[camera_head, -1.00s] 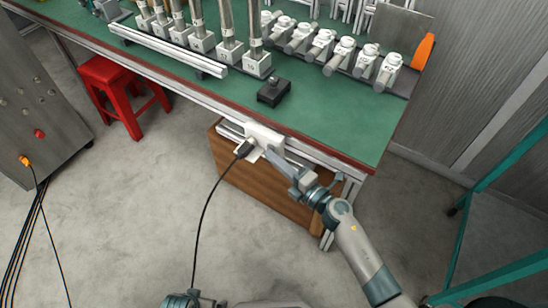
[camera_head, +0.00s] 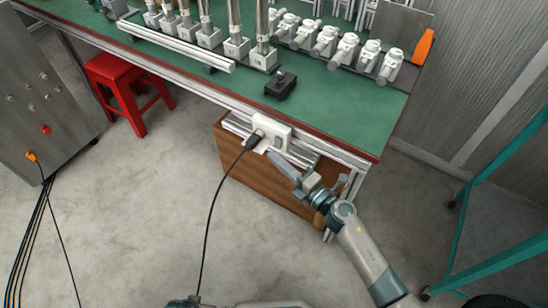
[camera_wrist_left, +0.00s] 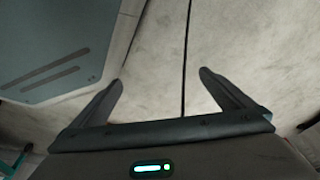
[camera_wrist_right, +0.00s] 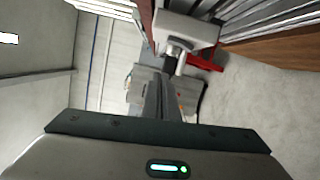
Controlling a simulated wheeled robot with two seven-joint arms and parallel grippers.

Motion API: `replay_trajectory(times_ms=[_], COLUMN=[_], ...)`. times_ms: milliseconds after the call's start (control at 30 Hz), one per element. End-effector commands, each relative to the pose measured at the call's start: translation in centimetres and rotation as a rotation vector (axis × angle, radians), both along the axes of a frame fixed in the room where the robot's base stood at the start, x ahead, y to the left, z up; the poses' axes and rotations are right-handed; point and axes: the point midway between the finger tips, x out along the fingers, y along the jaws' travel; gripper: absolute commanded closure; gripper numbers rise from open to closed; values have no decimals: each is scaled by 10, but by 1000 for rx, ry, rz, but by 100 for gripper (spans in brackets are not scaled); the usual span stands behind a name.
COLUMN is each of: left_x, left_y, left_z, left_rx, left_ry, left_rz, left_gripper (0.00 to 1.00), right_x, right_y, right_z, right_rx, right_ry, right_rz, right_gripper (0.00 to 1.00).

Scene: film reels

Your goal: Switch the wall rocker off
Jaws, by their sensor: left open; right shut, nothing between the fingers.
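A white wall box (camera_head: 272,132) is fixed to the front rail of the green workbench, with a black plug (camera_head: 253,141) and its cable at its left side. The rocker itself cannot be made out. The box (camera_wrist_right: 186,32) and plug (camera_wrist_right: 174,52) also show in the right wrist view. My right gripper (camera_head: 271,153) is shut and empty, with its tips just below the box; I cannot tell whether they touch it. Its closed fingers show in the right wrist view (camera_wrist_right: 152,95). My left gripper (camera_wrist_left: 161,80) is open and empty over the floor.
The workbench (camera_head: 340,115) carries a small black block (camera_head: 281,86) and rows of metal fittings. A brown wooden cabinet (camera_head: 255,180) stands beneath it. A red stool (camera_head: 128,85) is at left. The black cable (camera_head: 210,220) hangs across open floor.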

Motion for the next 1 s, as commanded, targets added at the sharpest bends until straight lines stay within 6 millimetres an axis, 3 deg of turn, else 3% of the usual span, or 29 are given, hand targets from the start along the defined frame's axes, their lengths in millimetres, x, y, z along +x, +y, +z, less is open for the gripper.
replay_trajectory(times_ms=[300, 600, 1000], left_x=[15, 12, 11], left_y=[-5, -6, -5], left_z=[11, 20, 25], left_rx=[-6, -6, -4], left_ry=[-20, -14, -11], left_rz=[0, -1, -1], left_gripper=[0, 0, 0], right_x=[-30, -61, -66], right_y=[-25, -51, -56], right_z=[0, 2, 3], right_rx=[-2, -1, -1], right_ry=[1, 2, 1], right_rz=[1, 1, 1], right_gripper=[100, 100, 100])
